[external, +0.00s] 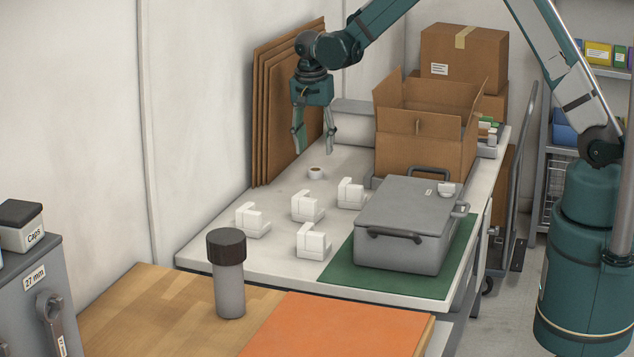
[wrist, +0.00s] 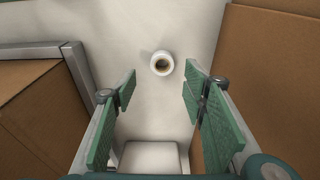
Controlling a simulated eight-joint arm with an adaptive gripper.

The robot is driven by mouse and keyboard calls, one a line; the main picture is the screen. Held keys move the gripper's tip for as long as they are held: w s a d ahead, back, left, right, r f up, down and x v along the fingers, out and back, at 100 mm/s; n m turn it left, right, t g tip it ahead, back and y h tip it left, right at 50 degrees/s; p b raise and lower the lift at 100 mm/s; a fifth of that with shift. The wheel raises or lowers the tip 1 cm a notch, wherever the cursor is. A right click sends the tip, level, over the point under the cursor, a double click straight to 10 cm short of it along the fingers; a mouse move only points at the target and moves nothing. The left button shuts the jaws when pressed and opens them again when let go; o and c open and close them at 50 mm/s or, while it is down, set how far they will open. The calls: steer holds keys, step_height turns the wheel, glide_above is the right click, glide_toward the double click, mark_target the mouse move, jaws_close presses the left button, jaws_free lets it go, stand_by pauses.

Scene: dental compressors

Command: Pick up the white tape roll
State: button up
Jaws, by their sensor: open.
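The white tape roll (external: 316,173) is a small ring with a brown inside, lying flat on the white table. In the wrist view the tape roll (wrist: 162,63) is beyond my fingertips, between their lines. My gripper (external: 314,150) points down above the table, a little above and near the roll in the external view. Its two green-padded fingers (wrist: 158,92) are spread apart with nothing between them.
An open cardboard box (external: 426,140) stands right of the roll, and flat cardboard sheets (external: 275,105) lean on the wall at left. Several white blocky pieces (external: 308,206) and a grey case (external: 410,220) on a green mat (external: 335,265) are nearer the camera.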

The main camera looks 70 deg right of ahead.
mark_target(315, 173)
steer(key=shift+d+f, duration=0.15)
steer(key=shift+f, duration=0.95)
steer(key=shift+w+d+f+b, duration=0.1)
steer(key=shift+d+f+b, duration=0.05)
steer(key=shift+f, duration=0.7)
steer(key=shift+w+d+f+b, duration=0.1)
steer(key=shift+f+b, duration=0.05)
steer(key=shift+f, duration=0.7)
steer(key=shift+d+f+b, duration=0.15)
steer(key=shift+f, duration=0.7)
steer(key=c, duration=0.9)
